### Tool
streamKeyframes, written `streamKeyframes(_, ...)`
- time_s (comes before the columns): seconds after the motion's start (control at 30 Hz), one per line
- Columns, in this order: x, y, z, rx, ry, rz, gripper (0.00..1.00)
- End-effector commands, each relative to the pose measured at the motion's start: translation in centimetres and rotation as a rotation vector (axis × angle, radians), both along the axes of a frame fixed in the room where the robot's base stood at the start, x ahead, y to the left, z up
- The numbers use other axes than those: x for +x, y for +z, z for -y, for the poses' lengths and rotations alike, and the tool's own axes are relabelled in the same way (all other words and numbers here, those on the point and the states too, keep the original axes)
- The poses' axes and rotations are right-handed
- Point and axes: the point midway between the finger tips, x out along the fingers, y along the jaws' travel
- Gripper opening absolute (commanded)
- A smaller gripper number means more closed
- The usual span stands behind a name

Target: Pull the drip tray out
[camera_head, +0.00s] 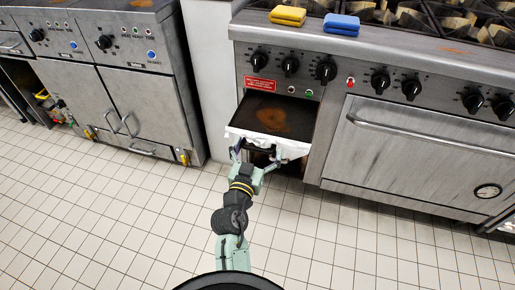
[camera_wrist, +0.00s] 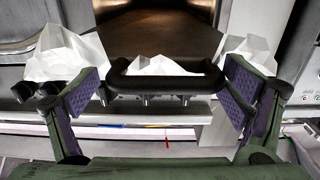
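The drip tray (camera_head: 285,112) is a dark flat tray with a brown stain, in the slot under the knobs of the right-hand range. Its front edge, with white crumpled lining (camera_head: 240,133), appears to stand a little forward of the range front. In the wrist view its black bar handle (camera_wrist: 165,84) is in the centre, with white crumpled lining (camera_wrist: 160,66) behind it. My gripper (camera_head: 258,155) is at the tray front. In the wrist view my gripper (camera_wrist: 165,80) is open, one finger near each end of the handle. Whether they touch it is unclear.
The range has an oven door (camera_head: 410,155) right of the slot, and a yellow sponge (camera_head: 287,15) and blue sponge (camera_head: 341,24) on top. Another steel unit (camera_head: 145,95) stands to the left. The tiled floor (camera_head: 110,220) in front is clear.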

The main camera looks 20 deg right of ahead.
Motion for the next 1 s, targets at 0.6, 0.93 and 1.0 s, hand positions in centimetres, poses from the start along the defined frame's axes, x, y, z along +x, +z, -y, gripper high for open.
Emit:
streamKeyframes(0.6, 0.1, 6.5, -0.1, -0.002, 0.003, 0.008, 0.95)
streamKeyframes(0.93, 0.0, 9.9, 0.1, -0.001, 0.000, -0.001, 0.95)
streamKeyframes(1.0, 0.0, 10.0, 0.1, 0.000, 0.000, -0.001, 0.95)
